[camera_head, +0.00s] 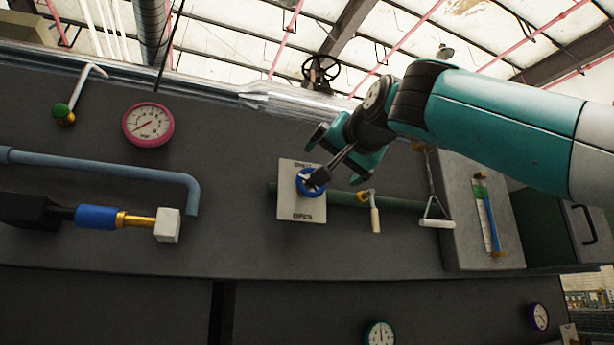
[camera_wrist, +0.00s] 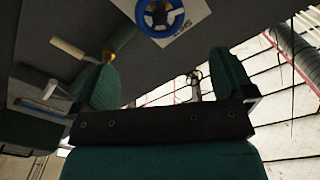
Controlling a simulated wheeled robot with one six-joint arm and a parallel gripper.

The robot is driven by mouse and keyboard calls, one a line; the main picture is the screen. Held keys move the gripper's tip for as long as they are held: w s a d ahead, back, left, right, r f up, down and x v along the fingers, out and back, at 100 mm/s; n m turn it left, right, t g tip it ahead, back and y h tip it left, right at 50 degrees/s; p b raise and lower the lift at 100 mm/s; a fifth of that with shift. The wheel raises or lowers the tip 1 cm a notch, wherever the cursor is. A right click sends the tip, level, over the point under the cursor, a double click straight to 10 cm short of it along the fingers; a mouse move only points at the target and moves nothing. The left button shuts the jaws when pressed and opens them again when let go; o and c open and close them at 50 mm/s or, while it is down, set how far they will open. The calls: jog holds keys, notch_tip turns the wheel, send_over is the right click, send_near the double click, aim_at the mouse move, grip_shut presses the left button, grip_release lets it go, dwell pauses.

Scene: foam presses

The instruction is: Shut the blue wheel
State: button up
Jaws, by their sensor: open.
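The blue wheel (camera_head: 303,183) is mounted on a pale square plate (camera_head: 301,210) with small lettering above and below it. The lettering is too small to read surely. In the wrist view the blue wheel (camera_wrist: 143,22) shows at the top, cut by the frame edge, with its dark hub and the pale plate (camera_wrist: 193,15) beside it. My gripper (camera_head: 335,160) is at the upper right of the wheel, with a dark part overlapping it. In the wrist view my gripper's (camera_wrist: 163,68) teal fingers stand wide apart with nothing between them. I cannot tell whether it touches the wheel.
A green pipe (camera_head: 345,198) runs behind the plate, with a pale-handled lever (camera_head: 375,215) and a hanging handle (camera_head: 436,222) to the right. A dark handwheel (camera_head: 321,70) stands above. A pink gauge (camera_head: 148,124) and blue pipe (camera_head: 120,168) are left.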

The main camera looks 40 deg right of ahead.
aim_at(312, 198)
jog(key=shift+p+x, duration=3.05)
jog(key=shift+x, duration=2.85)
jog(key=c, duration=0.9)
jog(key=shift+a, duration=0.15)
